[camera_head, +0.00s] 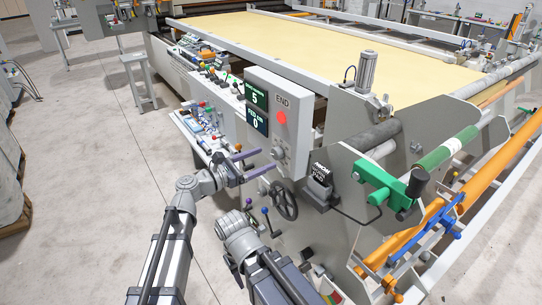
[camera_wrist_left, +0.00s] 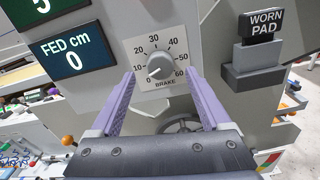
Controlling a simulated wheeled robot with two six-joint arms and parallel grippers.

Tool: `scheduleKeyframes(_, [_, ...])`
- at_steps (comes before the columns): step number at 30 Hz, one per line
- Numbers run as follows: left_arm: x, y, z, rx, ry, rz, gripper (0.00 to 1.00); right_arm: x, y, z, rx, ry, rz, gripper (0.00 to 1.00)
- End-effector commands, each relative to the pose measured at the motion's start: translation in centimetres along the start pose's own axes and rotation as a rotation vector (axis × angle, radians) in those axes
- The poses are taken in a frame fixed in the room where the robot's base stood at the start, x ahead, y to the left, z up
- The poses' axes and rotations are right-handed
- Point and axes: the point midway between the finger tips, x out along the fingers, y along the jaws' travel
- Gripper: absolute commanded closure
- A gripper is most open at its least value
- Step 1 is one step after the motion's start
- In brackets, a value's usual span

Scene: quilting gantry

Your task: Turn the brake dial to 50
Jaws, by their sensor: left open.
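The brake dial (camera_wrist_left: 159,66) is a round grey knob on a white plate marked 0 to 60, labelled BRAKE. Its pointer is too small to read surely. In the head view the dial (camera_head: 279,153) sits low on the grey control box. My left gripper (camera_head: 252,162) is open, its purple fingers pointing at the dial from the left. In the left wrist view the gripper (camera_wrist_left: 160,78) has one finger on each side of the dial, with nothing between them and apparently short of the knob. My right gripper does not show; only part of that arm is seen.
Above the dial are a red END button (camera_head: 281,118) and a FED cm display reading 0 (camera_wrist_left: 73,60). A black handwheel (camera_head: 283,200) and ball-topped levers (camera_head: 266,212) are below. A WORN PAD holder (camera_wrist_left: 257,55) juts out to the right.

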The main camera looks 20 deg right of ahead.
Motion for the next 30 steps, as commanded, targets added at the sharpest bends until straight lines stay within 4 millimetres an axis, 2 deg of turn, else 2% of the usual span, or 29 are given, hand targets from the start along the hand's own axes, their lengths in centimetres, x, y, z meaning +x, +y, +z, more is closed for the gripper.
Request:
scheduleKeyframes(3, [1.9,0.1,0.0,0.001,0.000,-0.002,0.19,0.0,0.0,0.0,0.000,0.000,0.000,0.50])
scheduleKeyframes(9, [3.7,0.0,0.0,0.002,0.000,0.000,0.19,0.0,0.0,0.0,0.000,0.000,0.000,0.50])
scheduleKeyframes(20, [4.0,0.0,0.0,0.002,0.001,0.000,0.19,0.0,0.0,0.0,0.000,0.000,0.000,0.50])
scheduleKeyframes(30, [4.0,0.0,0.0,0.002,0.001,0.000,0.57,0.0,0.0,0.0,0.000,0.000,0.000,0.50])
